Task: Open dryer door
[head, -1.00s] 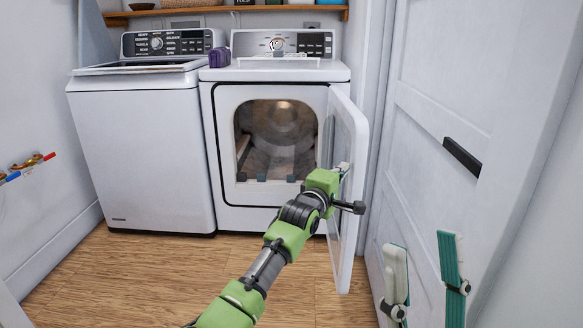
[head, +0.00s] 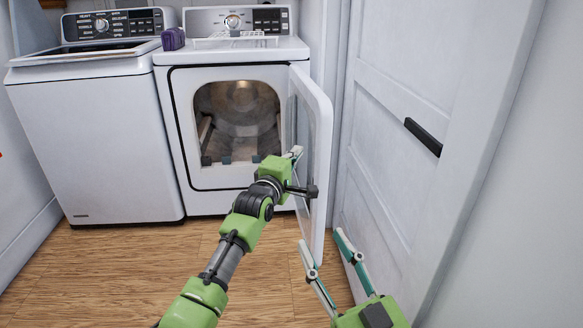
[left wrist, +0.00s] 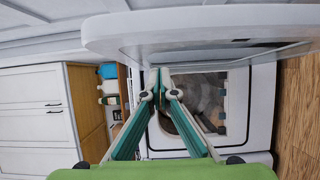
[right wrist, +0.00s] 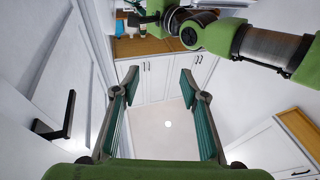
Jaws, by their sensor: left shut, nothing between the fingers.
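The dryer (head: 165,110) is the right-hand machine, and its drum opening (head: 238,115) shows. Its door (head: 318,130) stands swung open to the right, roughly square to the front. My left gripper (head: 296,152) is at the inner side of the door; in the left wrist view its fingers (left wrist: 160,82) meet at the tips with nothing between them. The door also spans the top of that view (left wrist: 200,25). Whether the gripper touches the door I cannot tell. My right gripper (head: 320,238) is open and empty, low beside the door's lower outer edge.
The washer (head: 95,140) stands left of the dryer. A purple item (head: 173,38) and a white rack (head: 235,36) are on top. A white room door with a black handle (head: 423,137) is close on the right. Wood floor (head: 110,270) is clear at front left.

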